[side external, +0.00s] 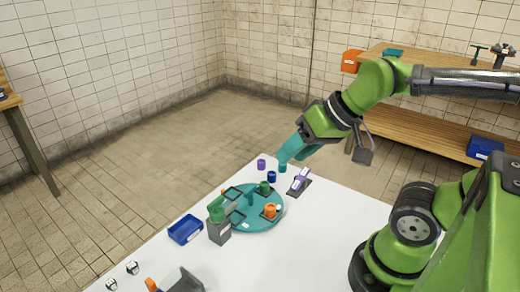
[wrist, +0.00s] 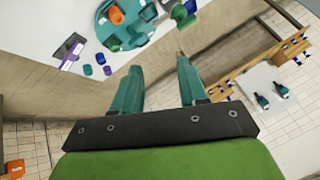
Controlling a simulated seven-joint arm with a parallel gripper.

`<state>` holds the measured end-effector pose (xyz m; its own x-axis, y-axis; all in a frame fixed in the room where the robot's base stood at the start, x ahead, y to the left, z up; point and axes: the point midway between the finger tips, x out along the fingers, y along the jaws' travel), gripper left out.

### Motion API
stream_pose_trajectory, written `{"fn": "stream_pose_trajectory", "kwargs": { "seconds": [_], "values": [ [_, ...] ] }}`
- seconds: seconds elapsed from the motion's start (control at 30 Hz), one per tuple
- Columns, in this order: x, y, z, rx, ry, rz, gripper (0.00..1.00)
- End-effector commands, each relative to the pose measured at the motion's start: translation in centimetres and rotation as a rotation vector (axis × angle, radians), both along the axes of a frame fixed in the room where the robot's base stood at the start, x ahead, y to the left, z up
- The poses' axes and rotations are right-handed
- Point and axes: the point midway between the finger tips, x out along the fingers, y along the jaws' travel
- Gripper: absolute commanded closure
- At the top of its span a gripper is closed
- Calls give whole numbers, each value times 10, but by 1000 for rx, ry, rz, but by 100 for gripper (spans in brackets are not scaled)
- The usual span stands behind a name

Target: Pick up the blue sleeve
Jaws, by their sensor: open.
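The blue sleeve (side external: 271,176) is a small dark-blue cylinder standing on the white table, just beyond the teal round plate. In the wrist view the blue sleeve (wrist: 100,58) lies left of my fingers, between the plate and two other sleeves. A purple sleeve (side external: 261,164) and a teal sleeve (side external: 282,168) stand close beside it. My gripper (side external: 285,157) has teal fingers pointing down and hangs above the table's far edge near the sleeves. In the wrist view my gripper (wrist: 158,66) is open, with nothing between its fingers.
The teal round plate (side external: 240,221) carries green and orange pieces and square pads. A purple piece on a dark base (side external: 298,182) stands right of the sleeves. A grey post (side external: 218,232) and a blue tray (side external: 185,229) are nearer. The table's right part is clear.

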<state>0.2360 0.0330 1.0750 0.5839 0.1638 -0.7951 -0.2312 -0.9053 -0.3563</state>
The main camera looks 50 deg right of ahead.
Motion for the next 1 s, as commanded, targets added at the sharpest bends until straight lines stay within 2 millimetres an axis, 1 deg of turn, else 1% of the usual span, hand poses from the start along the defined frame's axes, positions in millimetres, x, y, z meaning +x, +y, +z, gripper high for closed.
{"fn": "stream_pose_trajectory", "kwargs": {
  "seconds": [0.07,0.2,0.47,0.57,0.63,0.77,0.87,0.9,0.97,1.0],
  "values": [
    [0,0,0,0,0,0,57],
    [0,0,0,0,0,0,39],
    [0,1,0,0,2,4,39],
    [3,3,-9,8,44,16,39],
    [11,1,-16,16,89,19,39],
    [39,-18,-34,8,205,-22,39],
    [64,-43,-51,-25,293,-97,39],
    [74,-54,-58,-45,324,-132,39],
    [87,-71,-68,-81,363,-187,39],
    [94,-83,-73,-105,383,-224,39]
  ]
}}
